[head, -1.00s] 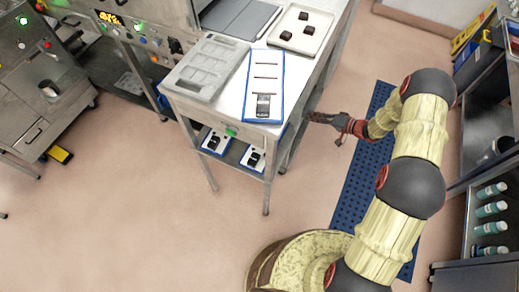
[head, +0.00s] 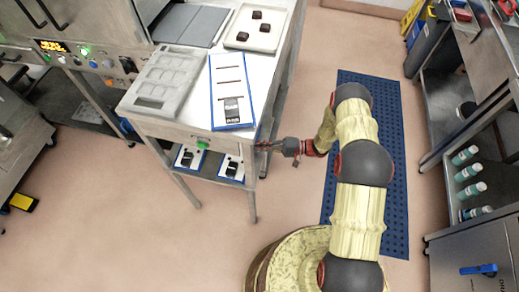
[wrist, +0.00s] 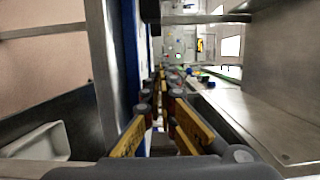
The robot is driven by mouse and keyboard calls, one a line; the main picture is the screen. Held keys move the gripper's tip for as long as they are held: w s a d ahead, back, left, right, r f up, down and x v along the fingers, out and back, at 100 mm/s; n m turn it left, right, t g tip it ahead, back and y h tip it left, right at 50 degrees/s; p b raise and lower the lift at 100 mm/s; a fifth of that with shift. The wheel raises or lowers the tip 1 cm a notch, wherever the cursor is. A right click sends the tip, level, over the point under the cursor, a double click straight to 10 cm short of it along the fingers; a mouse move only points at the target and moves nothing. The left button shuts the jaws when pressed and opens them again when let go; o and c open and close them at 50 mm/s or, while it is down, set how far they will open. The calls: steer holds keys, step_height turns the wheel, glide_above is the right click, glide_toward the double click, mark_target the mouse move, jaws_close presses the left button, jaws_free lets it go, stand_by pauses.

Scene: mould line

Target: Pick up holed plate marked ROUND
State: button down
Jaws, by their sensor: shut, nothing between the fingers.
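My gripper (head: 262,146) is at the right side of the steel table, near its front corner and below the top's level. Its fingers are shut and empty; they show in the wrist view (wrist: 160,95). A white board with a blue edge (head: 226,75) lies on the table top, with slots and a dark piece (head: 232,109) at its near end. Two similar boards with dark pieces, one left (head: 187,158) and one right (head: 232,167), lie on the lower shelf. The lettering is too small to read, so I cannot tell which plate is marked ROUND.
A grey moulded tray (head: 165,78) and a pale tray (head: 268,12) with several dark blocks are on the table. A blue perforated mat (head: 393,215) lies on the floor to the right. A shelf with bottles (head: 470,173) stands at the far right. Floor in front is clear.

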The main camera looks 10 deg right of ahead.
mark_target(236, 171)
steer(key=a, duration=0.2)
steer(key=a+b, duration=0.1)
steer(key=a, duration=0.4)
steer(key=shift+w+f, duration=0.1)
steer(key=shift+w, duration=0.2)
steer(key=shift+s+a+b, duration=0.15)
steer(key=shift+s+b, duration=0.4)
steer(key=shift+s, duration=0.65)
steer(key=shift+s+a, duration=0.25)
steer(key=shift+s, duration=0.4)
steer(key=shift+s, duration=0.1)
steer(key=s+p, duration=0.1)
steer(key=s, duration=0.1)
steer(key=s+a, duration=0.1)
steer(key=s, duration=0.1)
steer(key=s+a+p, duration=0.1)
steer(key=s, duration=0.2)
steer(key=shift+a+p, duration=0.25)
steer(key=shift+p, duration=0.05)
steer(key=shift+w, duration=0.1)
